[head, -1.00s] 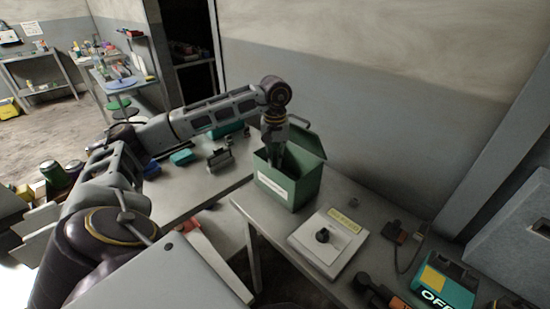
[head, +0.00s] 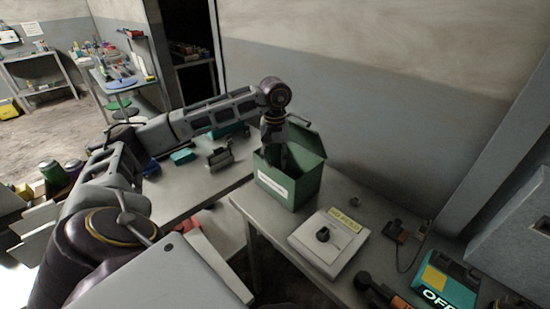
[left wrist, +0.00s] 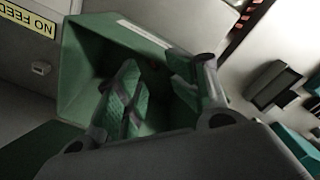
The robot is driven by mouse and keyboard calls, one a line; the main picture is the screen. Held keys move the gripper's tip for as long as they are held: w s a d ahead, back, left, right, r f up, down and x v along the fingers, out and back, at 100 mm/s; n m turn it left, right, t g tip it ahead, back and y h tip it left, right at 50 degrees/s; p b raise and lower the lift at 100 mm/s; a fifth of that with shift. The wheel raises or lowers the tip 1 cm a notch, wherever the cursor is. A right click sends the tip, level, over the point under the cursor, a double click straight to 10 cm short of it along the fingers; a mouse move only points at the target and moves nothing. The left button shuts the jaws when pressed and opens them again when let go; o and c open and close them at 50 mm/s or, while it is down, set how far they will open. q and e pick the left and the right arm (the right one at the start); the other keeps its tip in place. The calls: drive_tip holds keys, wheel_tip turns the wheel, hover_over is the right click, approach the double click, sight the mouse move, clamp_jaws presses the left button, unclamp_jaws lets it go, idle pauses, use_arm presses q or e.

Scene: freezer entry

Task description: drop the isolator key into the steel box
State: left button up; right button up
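The green steel box (head: 300,190) stands on the near bench with its lid raised and a white label on its front. In the left wrist view its inner wall (left wrist: 85,65) surrounds a dark interior. My left gripper (head: 277,163) points down into the box mouth. In the left wrist view its two green-padded fingers (left wrist: 158,92) are spread apart, with nothing visible between them. I cannot make out the isolator key in any view; the box floor is mostly hidden by the fingers and shadow. My right gripper is not in view.
A white plate (head: 314,254) with a black knob and yellow label lies right of the box. A teal device marked OFF (head: 444,281) and a small cabled item (head: 397,231) lie further right. A grey bench (head: 205,185) with loose items stands to the left; a wall rises behind.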

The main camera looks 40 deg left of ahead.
use_arm(q)
drive_tip(key=shift+s+d+f, duration=0.1)
drive_tip(key=shift+d+f, duration=0.05)
drive_tip(key=shift+f, duration=0.1)
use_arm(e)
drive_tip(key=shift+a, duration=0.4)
use_arm(q)
drive_tip(key=shift+r, duration=0.1)
wheel_tip(320, 180, up, 14)
drive_tip(key=p, duration=0.1)
drive_tip(key=shift+f+p, duration=0.25)
drive_tip(key=shift+p, duration=0.15)
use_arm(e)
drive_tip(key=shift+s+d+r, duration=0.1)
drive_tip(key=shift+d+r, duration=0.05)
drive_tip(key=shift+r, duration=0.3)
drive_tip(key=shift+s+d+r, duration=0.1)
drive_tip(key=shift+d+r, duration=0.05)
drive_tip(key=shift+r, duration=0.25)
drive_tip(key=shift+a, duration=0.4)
use_arm(q)
drive_tip(key=shift+f, duration=0.1)
